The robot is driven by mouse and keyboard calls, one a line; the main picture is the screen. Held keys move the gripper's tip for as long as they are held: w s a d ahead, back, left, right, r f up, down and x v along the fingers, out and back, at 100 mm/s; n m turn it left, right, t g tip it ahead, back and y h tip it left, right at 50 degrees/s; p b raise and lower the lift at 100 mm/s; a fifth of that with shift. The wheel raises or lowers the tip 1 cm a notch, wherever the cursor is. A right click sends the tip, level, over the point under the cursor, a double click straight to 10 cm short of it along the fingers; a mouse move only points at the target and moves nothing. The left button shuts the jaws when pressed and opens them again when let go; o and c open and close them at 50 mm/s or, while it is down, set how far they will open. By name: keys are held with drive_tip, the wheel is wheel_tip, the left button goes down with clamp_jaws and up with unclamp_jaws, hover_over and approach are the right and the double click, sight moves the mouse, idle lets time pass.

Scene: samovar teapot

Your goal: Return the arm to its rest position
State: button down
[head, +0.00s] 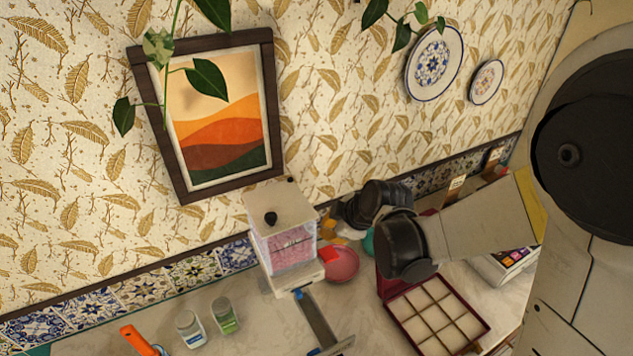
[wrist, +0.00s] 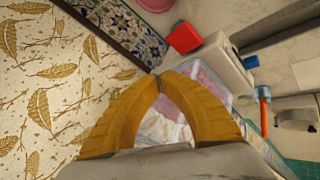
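My gripper (wrist: 159,78) shows in the wrist view as two yellow fingers whose tips meet. Nothing shows between the tips. In the head view my arm reaches in from the right, and its dark wrist joints are over the counter. The yellow fingers (head: 335,227) show small there, close to the wall and to the right of a white-topped clear container (head: 287,245) with pink contents. In the wrist view the container (wrist: 207,82) is behind the fingers; I cannot tell whether they touch it.
A pink bowl (head: 342,265) and a red block (head: 328,254) sit beside the container. A dark red divided box (head: 398,304) lies below my arm. Two small jars (head: 225,315) and an orange-handled tool (head: 137,341) are at the lower left. A framed picture (head: 218,118) hangs above.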

drive_tip(key=s+d+f+m+h+b, duration=0.1)
drive_tip(key=s+d+f+m+b, duration=0.2)
drive_tip(key=s+m+b, duration=0.2)
drive_tip(key=s+d+f+m+h+b, duration=0.1)
drive_tip(key=s+d+f+m+b, duration=0.2)
drive_tip(key=s+b, duration=0.5)
drive_tip(key=s+d+f+m+t+h+b, duration=0.1)
drive_tip(key=s+d+f+m+h+b, duration=0.1)
drive_tip(key=s+d+m+b, duration=0.3)
drive_tip(key=s+m+b, duration=0.2)
drive_tip(key=b, duration=0.1)
drive_tip(key=shift+d+f+m, duration=0.2)
drive_tip(key=shift+f+m, duration=0.1)
drive_tip(key=shift+f, duration=0.1)
